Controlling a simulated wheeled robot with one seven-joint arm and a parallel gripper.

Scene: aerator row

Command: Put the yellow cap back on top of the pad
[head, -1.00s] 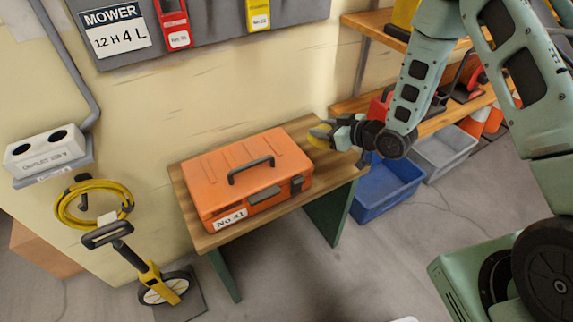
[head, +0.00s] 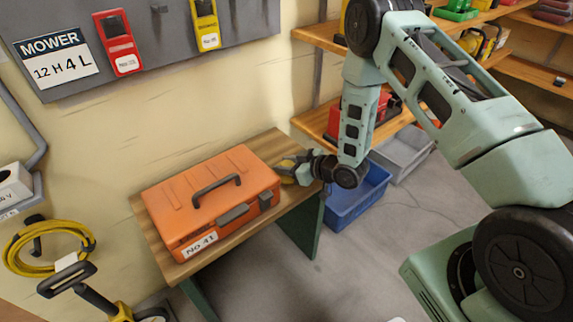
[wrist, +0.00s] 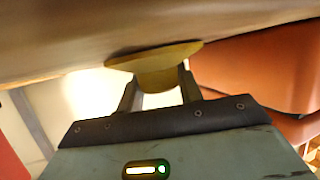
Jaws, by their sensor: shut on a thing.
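My gripper (head: 291,171) is beside the right end of the orange toolbox, over the right part of the wooden table (head: 160,237). It is shut on the yellow cap (wrist: 155,66), which shows as a broad dull-yellow piece between the two fingers in the wrist view. In the head view only a small yellowish part of the cap shows at the fingertips. A brown surface lies close beyond the cap in the wrist view; I cannot tell whether they touch. I cannot make out the pad in either view.
The orange toolbox (head: 211,200) with a black handle fills most of the table and also shows at right in the wrist view (wrist: 250,70). A blue bin (head: 352,205) stands on the floor right of the table. Wooden shelves (head: 320,122) are behind. A tool board (head: 150,30) hangs on the wall.

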